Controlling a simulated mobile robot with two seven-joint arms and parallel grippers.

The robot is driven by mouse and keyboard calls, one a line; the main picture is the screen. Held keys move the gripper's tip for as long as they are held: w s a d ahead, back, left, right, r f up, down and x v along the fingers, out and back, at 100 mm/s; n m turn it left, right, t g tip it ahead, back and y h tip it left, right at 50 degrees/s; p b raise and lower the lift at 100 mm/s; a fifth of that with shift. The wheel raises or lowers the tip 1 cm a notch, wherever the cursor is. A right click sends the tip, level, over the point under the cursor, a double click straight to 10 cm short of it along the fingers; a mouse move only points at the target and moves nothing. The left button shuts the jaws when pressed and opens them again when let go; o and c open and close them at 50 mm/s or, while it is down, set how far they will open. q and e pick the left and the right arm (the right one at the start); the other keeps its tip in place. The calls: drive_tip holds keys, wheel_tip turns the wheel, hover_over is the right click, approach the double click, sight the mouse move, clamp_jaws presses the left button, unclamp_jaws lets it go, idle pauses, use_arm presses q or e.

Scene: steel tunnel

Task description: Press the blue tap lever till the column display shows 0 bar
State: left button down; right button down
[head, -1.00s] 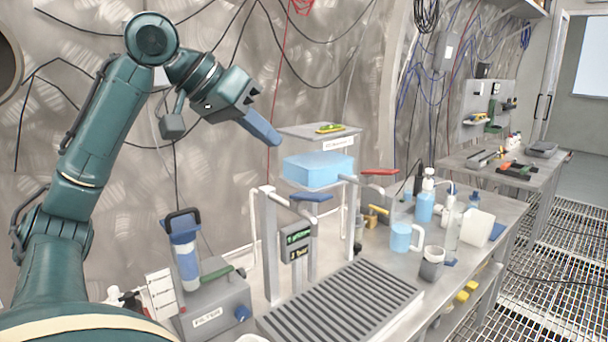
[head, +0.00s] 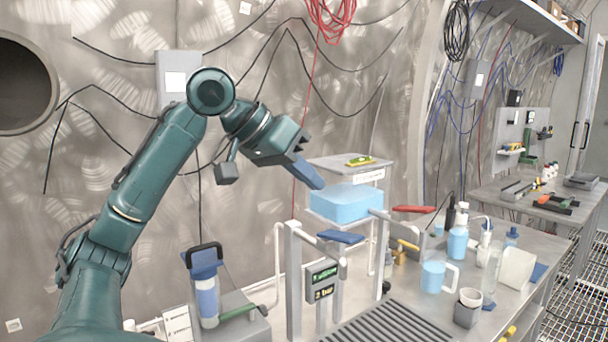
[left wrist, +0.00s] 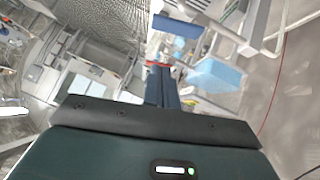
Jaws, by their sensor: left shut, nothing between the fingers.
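The blue tap lever (head: 341,237) sits on top of a grey post at the bench. The column display (head: 322,283) hangs just below it; its lower line seems to read 2 bar, and the upper green line is too small to read. My left gripper (head: 316,182) is shut and empty, its fingers pointing down and right, above and slightly left of the lever and apart from it. In the left wrist view the shut fingers (left wrist: 162,86) point up the picture, towards a blue piece, probably the lever (left wrist: 176,25). My right gripper is not in view.
A clear blue water tank (head: 346,204) stands right beside my fingertips, under a shelf. A blue filter cartridge (head: 207,297) stands left. A blue jug (head: 433,277) and bottles crowd the bench.

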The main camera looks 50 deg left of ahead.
sight(351, 234)
use_arm(q)
drive_tip(key=w+f, duration=0.1)
drive_tip(key=f, duration=0.1)
drive_tip(key=w+d+f, duration=0.1)
drive_tip(key=w+f, duration=0.1)
drive_tip(key=f, duration=0.1)
drive_tip(key=w+d+f, duration=0.1)
drive_tip(key=f, duration=0.2)
drive_tip(key=shift+w+d, duration=0.15)
drive_tip(key=shift+f, duration=0.15)
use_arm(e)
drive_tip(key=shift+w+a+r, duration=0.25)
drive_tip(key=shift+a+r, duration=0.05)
